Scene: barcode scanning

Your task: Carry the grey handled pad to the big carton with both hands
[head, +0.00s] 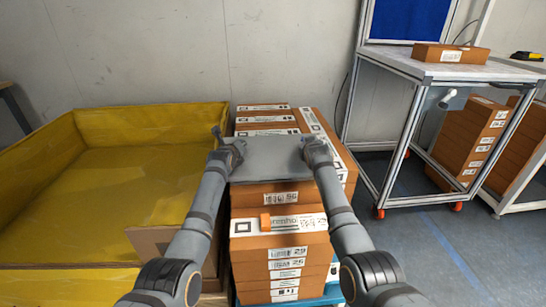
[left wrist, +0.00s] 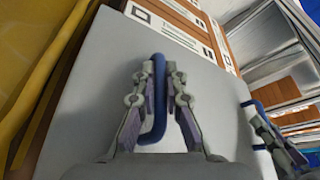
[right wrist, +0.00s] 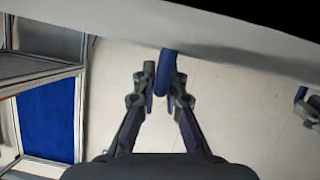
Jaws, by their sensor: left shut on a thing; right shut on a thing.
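The grey pad (head: 268,158) is a flat plate with blue handles, held between my two grippers above the stacked cartons. My left gripper (head: 234,148) is shut on a blue handle (left wrist: 158,128) at the pad's left side; the left wrist view shows it close up. My right gripper (head: 316,149) is shut on the other blue handle (right wrist: 166,62) at the pad's right side. I cannot tell whether the pad touches the cartons below. A large open yellow-lined box (head: 150,118) stands at the left; it may be the big carton.
A stack of brown cartons (head: 280,242) stands under and in front of the pad, with more cartons (head: 262,118) behind. A metal-framed table (head: 415,68) stands at the right, with a flat carton (head: 450,54) on top. Floor at the right front is clear.

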